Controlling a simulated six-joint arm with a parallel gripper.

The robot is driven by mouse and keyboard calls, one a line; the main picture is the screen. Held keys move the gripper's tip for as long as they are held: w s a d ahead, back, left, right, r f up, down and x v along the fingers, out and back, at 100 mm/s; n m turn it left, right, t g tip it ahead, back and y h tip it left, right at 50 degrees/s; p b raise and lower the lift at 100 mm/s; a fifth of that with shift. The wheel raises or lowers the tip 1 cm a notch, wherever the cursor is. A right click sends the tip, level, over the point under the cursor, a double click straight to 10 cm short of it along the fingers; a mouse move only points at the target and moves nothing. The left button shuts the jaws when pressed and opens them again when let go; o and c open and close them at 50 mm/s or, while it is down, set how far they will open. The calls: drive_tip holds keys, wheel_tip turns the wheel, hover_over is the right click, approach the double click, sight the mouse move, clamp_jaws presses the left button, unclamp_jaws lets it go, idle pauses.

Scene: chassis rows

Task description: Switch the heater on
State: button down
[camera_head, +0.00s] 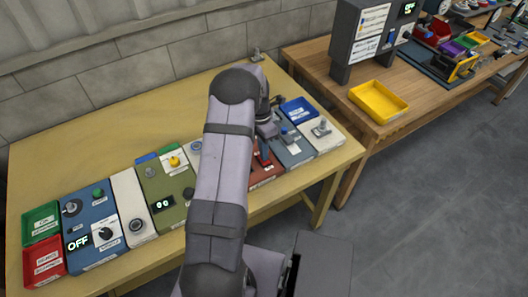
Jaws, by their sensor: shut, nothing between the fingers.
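A row of control panels lies on the yellow wooden table. At the left is a blue panel (88,224) with an OFF display (77,243), a green button (98,193) and black knobs. Next to it are a narrow white panel (131,203) with a round knob and an olive panel (165,197) with a digit display and a yellow knob. The labels are too small to tell which one is the heater. My gripper (264,152) is shut and empty, over the right part of the row near a red panel (263,180). My arm hides the middle panels.
Green (42,219) and red (43,264) trays stand at the far left. Grey-blue (292,150) and white (323,137) panels and a blue tray (298,108) are at the right. A second table holds a yellow tray (378,101) and a grey cabinet (362,38). The back of the near table is mostly clear.

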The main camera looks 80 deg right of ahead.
drive_tip(key=r+p, duration=0.2)
drive_tip(key=r, duration=0.1)
drive_tip(key=r+p, duration=0.1)
drive_tip(key=r, duration=0.1)
drive_tip(key=shift+s+a+p, duration=0.15)
drive_tip(key=shift+s+p, duration=0.1)
drive_tip(key=shift+p, duration=0.15)
drive_tip(key=shift+r+b, duration=0.3)
drive_tip(key=shift+b, duration=0.5)
wheel_tip(320, 180, up, 8)
drive_tip(key=b, duration=0.2)
hover_over(267, 163)
drive_tip(key=shift+w+r, duration=0.1)
drive_tip(key=shift+r, duration=0.05)
